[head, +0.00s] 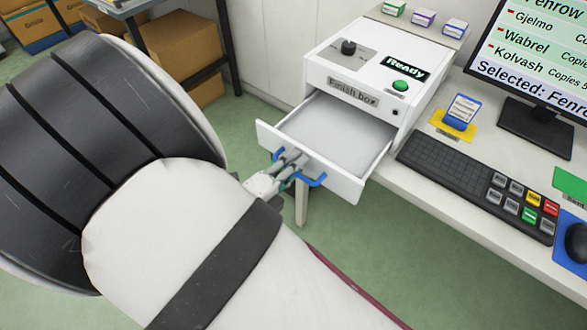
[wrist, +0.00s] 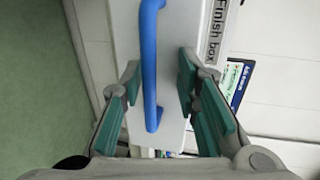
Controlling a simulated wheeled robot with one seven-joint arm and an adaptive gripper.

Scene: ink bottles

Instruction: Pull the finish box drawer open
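The white finish box (head: 350,95) stands at the back of the desk. Its drawer (head: 325,135) is pulled well out, and its inside looks empty. The drawer's blue handle (head: 316,181) is on the front panel, partly hidden by my gripper (head: 285,172) in the head view. In the wrist view the blue handle (wrist: 150,70) runs between the green-padded fingers of my gripper (wrist: 159,72). The fingers are apart, with a visible gap on each side of the handle, so they do not grip it.
The box top carries a black knob (head: 348,47), a "Ready" display (head: 405,68) and a green button (head: 400,86). A keyboard (head: 450,170) and monitor (head: 535,60) are to the right. Cardboard boxes (head: 185,45) stand on a rack at the back left. Green floor lies below the drawer.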

